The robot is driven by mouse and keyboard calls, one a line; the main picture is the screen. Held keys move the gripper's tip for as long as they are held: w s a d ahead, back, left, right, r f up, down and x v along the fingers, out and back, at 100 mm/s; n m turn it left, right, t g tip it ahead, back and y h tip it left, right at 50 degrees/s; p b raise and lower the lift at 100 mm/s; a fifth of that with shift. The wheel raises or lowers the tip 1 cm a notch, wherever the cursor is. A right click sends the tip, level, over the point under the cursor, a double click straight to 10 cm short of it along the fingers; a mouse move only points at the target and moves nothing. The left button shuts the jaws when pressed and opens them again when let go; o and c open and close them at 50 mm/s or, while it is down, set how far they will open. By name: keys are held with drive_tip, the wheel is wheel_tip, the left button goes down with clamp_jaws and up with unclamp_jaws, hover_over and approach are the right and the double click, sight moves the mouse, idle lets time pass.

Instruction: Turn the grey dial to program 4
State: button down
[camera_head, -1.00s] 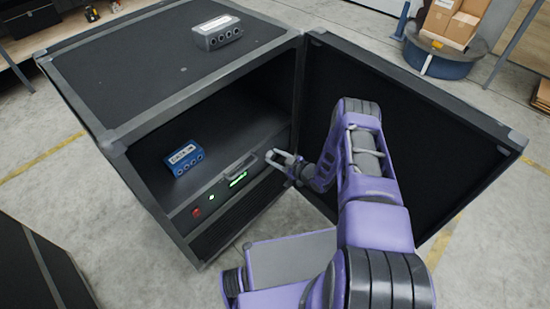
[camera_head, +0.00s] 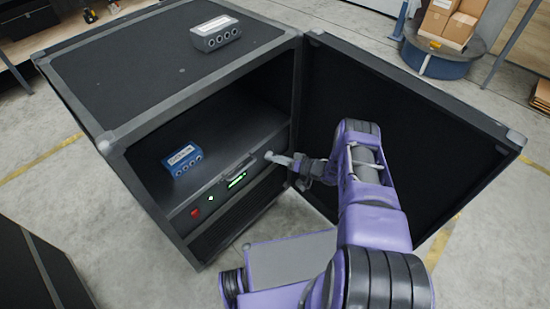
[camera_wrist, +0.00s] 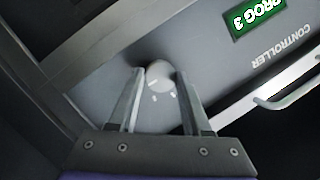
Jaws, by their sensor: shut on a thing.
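The round grey dial (camera_wrist: 159,75) sits on the controller's front panel in the wrist view, with pale tick marks beside it. My gripper (camera_wrist: 162,82) is shut on the dial, one finger on each side. In the head view my gripper (camera_head: 272,157) reaches the right end of the controller's front, where the fingers make the dial hard to make out. The green display (camera_wrist: 258,18) reads PROG 3, tilted and partly cut off in the wrist view. It also shows as a small green strip in the head view (camera_head: 237,181).
The controller is inside a black case, behind an open door (camera_head: 390,140) to the right of my gripper. A handle (camera_wrist: 290,92) lies near my right finger. A blue box (camera_head: 183,160) is inside; a grey box (camera_head: 216,34) is on top. A red switch (camera_head: 195,212) is at left.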

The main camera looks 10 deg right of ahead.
drive_tip(key=shift+f+m+y, duration=0.15)
drive_tip(key=shift+m+y, duration=0.4)
drive_tip(key=shift+m, duration=1.15)
drive_tip(key=shift+f+m+y, duration=0.1)
drive_tip(key=shift+m+y, duration=0.45)
drive_tip(key=shift+m, duration=1.15)
drive_tip(key=shift+c, duration=1.7)
unclamp_jaws()
drive_tip(key=shift+d, duration=0.1)
drive_tip(key=v, duration=1.2)
drive_tip(key=shift+f, duration=0.2)
